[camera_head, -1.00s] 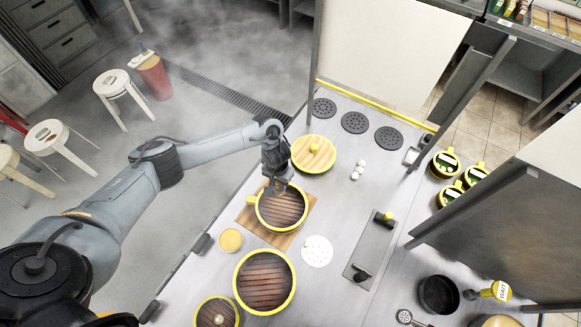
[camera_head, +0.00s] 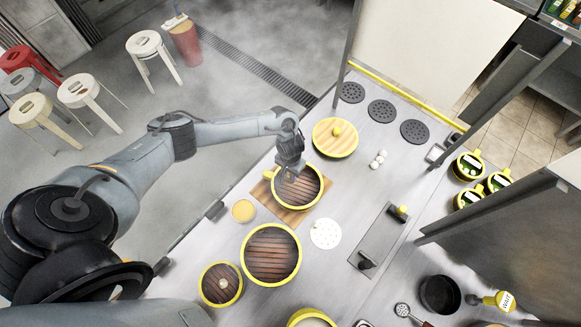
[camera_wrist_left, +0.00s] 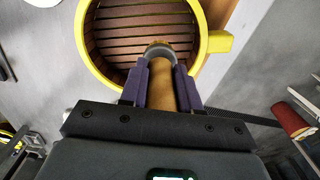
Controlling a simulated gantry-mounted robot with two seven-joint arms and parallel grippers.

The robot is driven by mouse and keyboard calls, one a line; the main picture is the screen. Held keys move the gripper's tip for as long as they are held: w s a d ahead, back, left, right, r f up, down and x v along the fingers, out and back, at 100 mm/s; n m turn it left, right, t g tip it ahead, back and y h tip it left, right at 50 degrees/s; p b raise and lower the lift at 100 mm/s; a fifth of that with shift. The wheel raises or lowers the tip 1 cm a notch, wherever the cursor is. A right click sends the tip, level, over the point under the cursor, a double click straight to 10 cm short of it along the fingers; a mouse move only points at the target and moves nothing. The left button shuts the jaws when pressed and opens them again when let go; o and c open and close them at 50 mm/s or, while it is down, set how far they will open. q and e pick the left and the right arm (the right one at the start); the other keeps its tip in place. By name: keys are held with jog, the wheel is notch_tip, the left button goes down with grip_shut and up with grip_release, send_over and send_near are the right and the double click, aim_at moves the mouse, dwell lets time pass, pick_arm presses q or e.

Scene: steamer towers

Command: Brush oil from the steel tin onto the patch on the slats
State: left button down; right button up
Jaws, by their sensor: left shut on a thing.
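My left gripper (camera_head: 290,164) is over the far edge of a yellow-rimmed round steamer (camera_head: 319,199) with brown slats (camera_head: 298,190). In the left wrist view, the purple fingers of the gripper (camera_wrist_left: 161,70) are shut on a wooden brush handle (camera_wrist_left: 183,92). The brush's metal collar (camera_wrist_left: 160,48) points over the slats (camera_wrist_left: 125,35); its bristles are hidden, and contact with the slats cannot be told. No distinct patch is discernible. A small round tin with yellow contents (camera_head: 243,210) stands left of the steamer. My right gripper is out of view.
The steamer sits on a wooden board (camera_head: 267,192). Another slatted steamer (camera_head: 297,268) stands nearer, with a smaller one (camera_head: 221,299) beside it. A lidded steamer (camera_head: 335,152) is behind, a white perforated disc (camera_head: 326,234) to the right. Bare counter lies around the disc.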

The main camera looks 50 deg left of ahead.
pick_arm(q)
notch_tip(320, 180, down, 5)
jog(key=b, duration=0.3)
jog(key=shift+r, duration=0.1)
jog(key=shift+p, duration=0.3)
jog(key=shift+f+b, duration=0.35)
jog(key=shift+f, duration=0.35)
dwell(0.4)
jog(key=shift+w+d, duration=0.1)
jog(key=shift+d, duration=0.05)
jog(key=shift+w+d+r, duration=0.1)
jog(key=shift+w+d, duration=0.2)
jog(key=shift+d, duration=0.3)
jog(key=shift+w+d+r, duration=0.1)
jog(key=shift+w+d, duration=0.15)
jog(key=shift+d, duration=0.3)
